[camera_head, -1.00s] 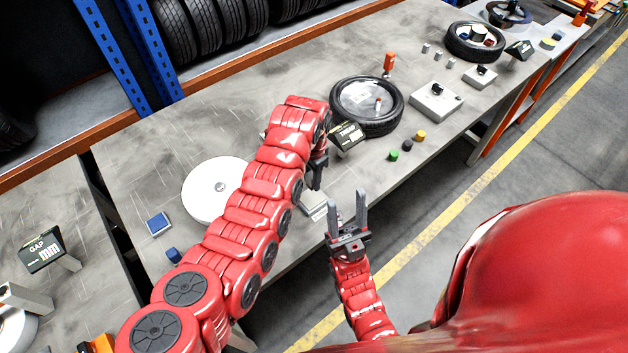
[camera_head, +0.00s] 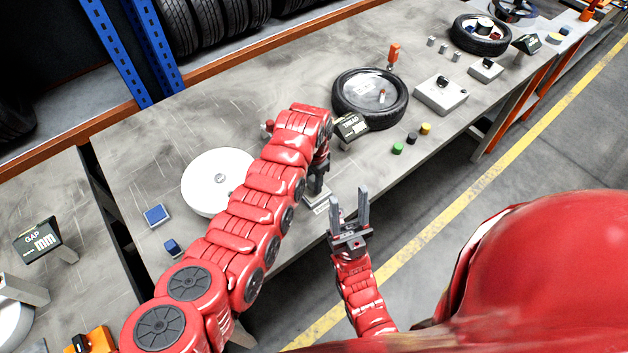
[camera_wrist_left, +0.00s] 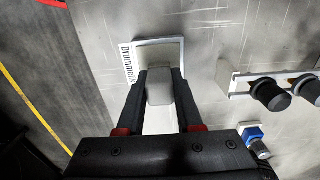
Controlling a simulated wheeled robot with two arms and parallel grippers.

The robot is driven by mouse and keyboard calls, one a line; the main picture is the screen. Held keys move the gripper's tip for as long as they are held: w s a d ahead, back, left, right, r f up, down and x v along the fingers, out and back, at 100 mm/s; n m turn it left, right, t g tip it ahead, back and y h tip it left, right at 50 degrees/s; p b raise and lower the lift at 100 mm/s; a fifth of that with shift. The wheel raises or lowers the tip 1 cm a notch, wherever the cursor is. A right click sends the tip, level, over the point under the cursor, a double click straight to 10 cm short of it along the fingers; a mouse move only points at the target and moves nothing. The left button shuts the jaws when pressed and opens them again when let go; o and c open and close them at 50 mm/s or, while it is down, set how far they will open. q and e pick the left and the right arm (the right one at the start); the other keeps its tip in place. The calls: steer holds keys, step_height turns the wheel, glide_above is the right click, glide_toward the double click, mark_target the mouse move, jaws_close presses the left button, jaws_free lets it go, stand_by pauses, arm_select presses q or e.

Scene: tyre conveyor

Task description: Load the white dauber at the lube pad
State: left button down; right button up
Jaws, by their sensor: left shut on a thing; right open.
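My left gripper (camera_head: 318,186) is low over the near edge of the workbench. In the left wrist view its fingers (camera_wrist_left: 160,76) are shut on a pale grey-white block (camera_wrist_left: 160,90), just above a light plate (camera_wrist_left: 176,52) with partly hidden lettering. I cannot tell whether this block is the white dauber. The plate shows partly below the gripper in the head view (camera_head: 315,202). A flat blue pad (camera_head: 156,215) lies left of a white disc (camera_head: 206,184); whether it is the lube pad is unclear. My right gripper (camera_head: 350,208) is open and empty, off the bench's front edge.
A tyre (camera_head: 340,109) lies behind a small sign (camera_head: 351,128). Green (camera_head: 398,149), black and yellow pieces stand to its right, near a grey box (camera_head: 440,97). A small blue block (camera_head: 172,248) is near the front left. Dark knobs (camera_wrist_left: 271,93) show in the wrist view.

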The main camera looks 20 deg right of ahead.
arm_select(q)
steer(key=shift+f+b, duration=0.4)
steer(key=shift+f, duration=0.05)
stand_by(0.6)
steer(key=shift+s+f, duration=0.1)
stand_by(1.3)
steer(key=shift+r+p, duration=0.6)
steer(key=shift+r, duration=0.85)
steer(key=shift+r+p, duration=0.55)
steer(key=shift+r, duration=1.55)
